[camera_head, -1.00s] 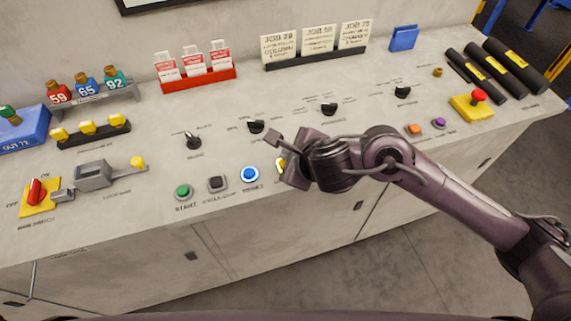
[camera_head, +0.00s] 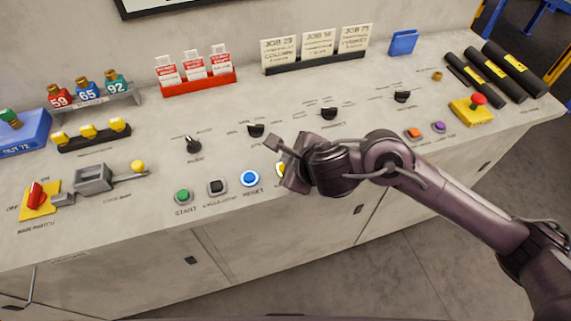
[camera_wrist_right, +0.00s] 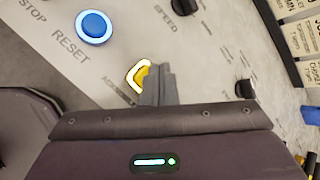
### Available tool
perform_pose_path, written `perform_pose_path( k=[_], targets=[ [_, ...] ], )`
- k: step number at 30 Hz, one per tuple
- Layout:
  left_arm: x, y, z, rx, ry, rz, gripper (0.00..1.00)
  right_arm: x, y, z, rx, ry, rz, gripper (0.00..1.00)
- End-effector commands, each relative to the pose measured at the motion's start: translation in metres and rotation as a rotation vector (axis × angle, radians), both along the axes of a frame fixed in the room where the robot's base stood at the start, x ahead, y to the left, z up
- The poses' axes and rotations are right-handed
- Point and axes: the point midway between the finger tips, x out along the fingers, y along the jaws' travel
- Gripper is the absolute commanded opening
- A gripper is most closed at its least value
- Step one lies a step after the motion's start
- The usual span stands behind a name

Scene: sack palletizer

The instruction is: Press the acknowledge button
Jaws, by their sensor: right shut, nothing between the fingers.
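The acknowledge button is yellow with a pale ring and sits at the right end of the front button row. In the head view only a sliver of the acknowledge button (camera_head: 280,170) shows beside my right gripper (camera_head: 290,178). In the right wrist view the acknowledge button (camera_wrist_right: 134,77) is partly covered by the shut fingers (camera_wrist_right: 160,80), which overlap its right side. The fingers are shut and empty, over or right at the button; I cannot tell whether they touch it. My left gripper is not in view.
The blue reset button (camera_head: 250,178), dark stop button (camera_head: 217,187) and green start button (camera_head: 184,196) lie left along the row. Black knobs (camera_head: 329,113) stand behind. A red emergency button (camera_head: 478,99) on a yellow box is at the right. The panel's front edge is close.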

Motion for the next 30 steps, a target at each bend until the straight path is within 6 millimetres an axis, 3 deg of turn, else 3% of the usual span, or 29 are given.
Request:
perform_pose_path(
  k=[30],
  targets=[
    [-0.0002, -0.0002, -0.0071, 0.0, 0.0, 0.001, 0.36, 0.0, 0.0, -0.0059, -0.001, 0.0, 0.001, 0.0]
  ],
)
